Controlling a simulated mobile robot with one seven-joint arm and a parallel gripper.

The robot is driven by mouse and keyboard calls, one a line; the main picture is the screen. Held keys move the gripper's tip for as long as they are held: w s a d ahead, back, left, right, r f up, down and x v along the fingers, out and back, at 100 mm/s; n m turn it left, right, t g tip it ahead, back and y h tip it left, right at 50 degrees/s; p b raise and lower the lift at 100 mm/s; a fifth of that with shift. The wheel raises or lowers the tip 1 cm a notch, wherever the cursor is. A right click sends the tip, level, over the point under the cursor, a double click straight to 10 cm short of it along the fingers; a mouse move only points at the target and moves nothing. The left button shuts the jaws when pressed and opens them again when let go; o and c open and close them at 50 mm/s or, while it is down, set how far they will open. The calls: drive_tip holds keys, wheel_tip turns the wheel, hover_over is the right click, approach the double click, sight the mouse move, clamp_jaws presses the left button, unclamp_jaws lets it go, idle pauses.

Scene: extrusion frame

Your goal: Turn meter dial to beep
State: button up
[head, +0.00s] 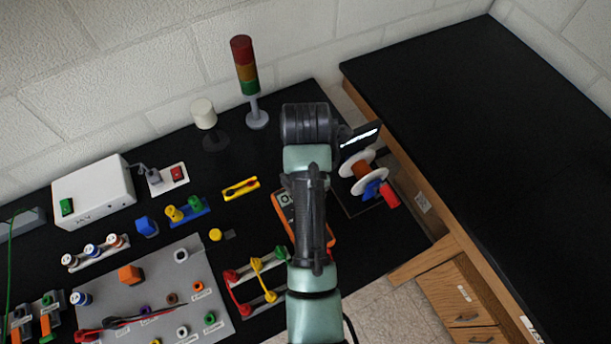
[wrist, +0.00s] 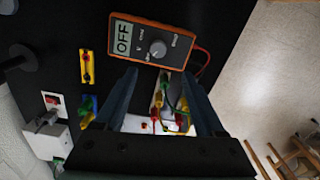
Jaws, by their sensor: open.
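The orange and dark grey meter (wrist: 183,58) lies on the black bench in the wrist view. Its screen (wrist: 124,38) reads OFF. Its round grey dial (wrist: 157,49) has small labels around it that are hard to read. In the head view my arm covers most of the meter, and an orange edge (head: 282,208) shows beside it. My gripper (wrist: 159,74) is open and empty, its two fingers spread wide. The fingertips appear just below the dial in the wrist view, apart from it. The gripper's fingers are hidden in the head view.
Red, yellow and green leads (head: 257,265) lie beside the meter. A yellow bracket (head: 241,188) lies left of it. A spool stand (head: 362,172) stands at right, and a signal tower (head: 245,75) behind. A grey panel (head: 150,300) with several sockets is at front left.

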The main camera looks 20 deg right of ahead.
wheel_tip(320, 180, down, 12)
drive_tip(key=shift+w+r+p, duration=0.1)
drive_tip(key=shift+w+p, duration=0.05)
drive_tip(key=shift+p, duration=0.6)
clamp_jaws()
